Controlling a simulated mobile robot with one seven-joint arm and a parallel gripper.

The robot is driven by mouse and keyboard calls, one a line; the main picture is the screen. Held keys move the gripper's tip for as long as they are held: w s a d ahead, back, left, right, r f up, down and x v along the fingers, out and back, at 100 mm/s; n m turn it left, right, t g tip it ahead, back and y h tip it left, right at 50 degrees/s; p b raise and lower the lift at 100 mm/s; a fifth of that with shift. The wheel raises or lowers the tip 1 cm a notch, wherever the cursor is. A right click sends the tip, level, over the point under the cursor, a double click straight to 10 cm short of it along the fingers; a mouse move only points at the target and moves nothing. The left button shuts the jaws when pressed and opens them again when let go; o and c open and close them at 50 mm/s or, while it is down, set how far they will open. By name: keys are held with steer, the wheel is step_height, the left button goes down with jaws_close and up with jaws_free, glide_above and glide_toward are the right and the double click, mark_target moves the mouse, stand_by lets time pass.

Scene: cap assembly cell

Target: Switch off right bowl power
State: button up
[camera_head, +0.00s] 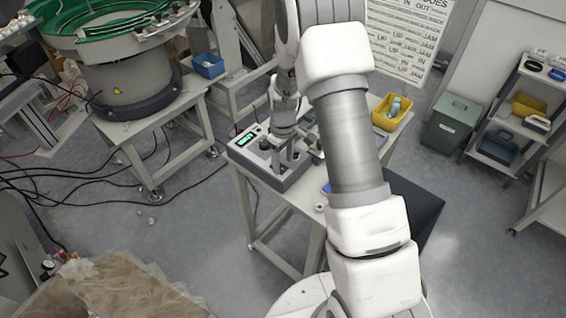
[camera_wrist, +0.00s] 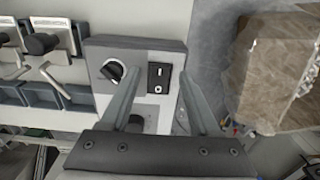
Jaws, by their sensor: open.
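A grey control box (camera_head: 262,172) with a green display stands on the left part of the table in the head view. In the wrist view the box's panel (camera_wrist: 135,52) carries a round selector knob (camera_wrist: 111,71) and a black rocker switch (camera_wrist: 158,78) with white I and O marks. I cannot tell which side of the rocker is pressed. My gripper (camera_wrist: 160,78) is open and empty, with its fingers either side of the rocker in this view. In the head view my gripper (camera_head: 290,156) is low over the box. Contact with the panel cannot be told.
A bowl feeder (camera_head: 125,85) with a green bowl stands at the left. A yellow bin (camera_head: 392,114) sits at the table's back right. A brown wrapped heap (camera_wrist: 275,70) lies beyond the box. In the wrist view, dark trays (camera_wrist: 72,97) and black-handled levers (camera_wrist: 42,43) flank the panel.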

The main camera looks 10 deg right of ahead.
steer(key=shift+f, duration=0.65)
jaws_close()
